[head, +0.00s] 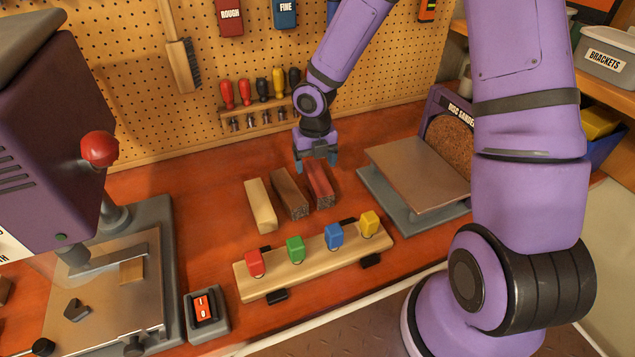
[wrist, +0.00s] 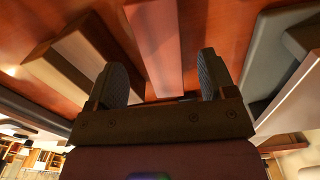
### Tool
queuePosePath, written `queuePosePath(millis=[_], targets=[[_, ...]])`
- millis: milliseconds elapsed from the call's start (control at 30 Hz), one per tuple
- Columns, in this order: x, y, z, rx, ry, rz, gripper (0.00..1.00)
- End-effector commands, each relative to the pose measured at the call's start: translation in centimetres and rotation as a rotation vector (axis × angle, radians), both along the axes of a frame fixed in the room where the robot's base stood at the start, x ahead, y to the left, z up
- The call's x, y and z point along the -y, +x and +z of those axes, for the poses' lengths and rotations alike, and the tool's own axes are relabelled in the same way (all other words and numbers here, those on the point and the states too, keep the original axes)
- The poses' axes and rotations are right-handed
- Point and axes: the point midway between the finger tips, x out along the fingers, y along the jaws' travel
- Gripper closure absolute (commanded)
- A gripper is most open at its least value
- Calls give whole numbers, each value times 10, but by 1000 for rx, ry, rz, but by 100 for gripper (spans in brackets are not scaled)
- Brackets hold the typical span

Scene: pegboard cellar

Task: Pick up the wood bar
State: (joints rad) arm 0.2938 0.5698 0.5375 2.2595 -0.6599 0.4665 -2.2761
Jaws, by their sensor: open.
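Three bars lie side by side on the orange-red bench: a pale wood bar (head: 261,206), a brown bar (head: 290,194) and a reddish bar (head: 319,184). The brown and reddish bars have speckled grey near ends. My gripper (head: 318,161) is open and empty, low over the far end of the reddish bar. In the wrist view, the reddish bar (wrist: 154,42) runs between the two fingers of my gripper (wrist: 163,70), nearer the left finger. A tan bar (wrist: 62,62) lies farther left there. I cannot tell whether the fingers touch the reddish bar.
A disc sander with a flat table (head: 415,165) stands close on the right. A wooden rack (head: 315,265) with red, green, blue and yellow blocks lies in front. A purple press (head: 60,150) is at left. Screwdrivers (head: 262,88) hang on the pegboard behind.

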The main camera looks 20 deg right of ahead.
Motion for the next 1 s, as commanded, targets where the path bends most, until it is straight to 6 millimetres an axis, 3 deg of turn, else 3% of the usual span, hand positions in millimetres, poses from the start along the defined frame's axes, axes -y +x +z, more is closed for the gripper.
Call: queuePosePath(millis=[433, 767, 1000], targets=[[1, 4, -48, -1, 0, 0, 23], [1, 4, -53, 0, 0, -2, 23], [1, 4, -53, 0, 0, -2, 79]])
